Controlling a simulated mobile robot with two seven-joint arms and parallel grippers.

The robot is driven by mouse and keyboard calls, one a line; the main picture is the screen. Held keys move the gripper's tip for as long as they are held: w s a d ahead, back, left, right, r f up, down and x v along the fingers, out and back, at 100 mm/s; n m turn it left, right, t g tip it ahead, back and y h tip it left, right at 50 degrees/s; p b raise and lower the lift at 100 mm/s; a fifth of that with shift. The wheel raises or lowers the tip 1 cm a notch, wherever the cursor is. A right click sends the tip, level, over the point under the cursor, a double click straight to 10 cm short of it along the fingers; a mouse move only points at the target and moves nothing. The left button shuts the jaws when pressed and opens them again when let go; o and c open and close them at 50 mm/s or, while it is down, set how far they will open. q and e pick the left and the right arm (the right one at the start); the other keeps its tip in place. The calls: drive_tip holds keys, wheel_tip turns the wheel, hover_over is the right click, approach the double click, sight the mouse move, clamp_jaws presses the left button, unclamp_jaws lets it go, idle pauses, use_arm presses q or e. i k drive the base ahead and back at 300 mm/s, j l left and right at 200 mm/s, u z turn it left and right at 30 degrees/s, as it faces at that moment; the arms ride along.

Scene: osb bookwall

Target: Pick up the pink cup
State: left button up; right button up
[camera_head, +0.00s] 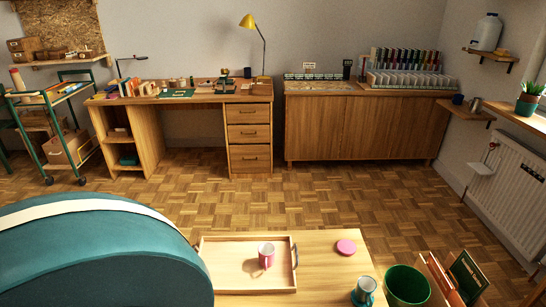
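The pink cup (266,257) stands upright in a wooden tray (222,285) on a light wooden table (325,275) at the bottom of the head view. The cup has a pale rim and a white inside. Its handle is hard to make out at this size. The tray is low-walled, with a dark handle at its right end. Nothing covers the cup. Neither my left nor my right gripper is in view.
A pink round object (346,247) lies right of the tray. A teal vase-like vessel (364,291) is at the table's front right, beside a green bin (407,286). A large teal rounded shape fills the lower left, nature unclear. The parquet floor (330,205) beyond is clear.

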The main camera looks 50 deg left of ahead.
sight(266, 250)
drive_tip(key=u, duration=1.6)
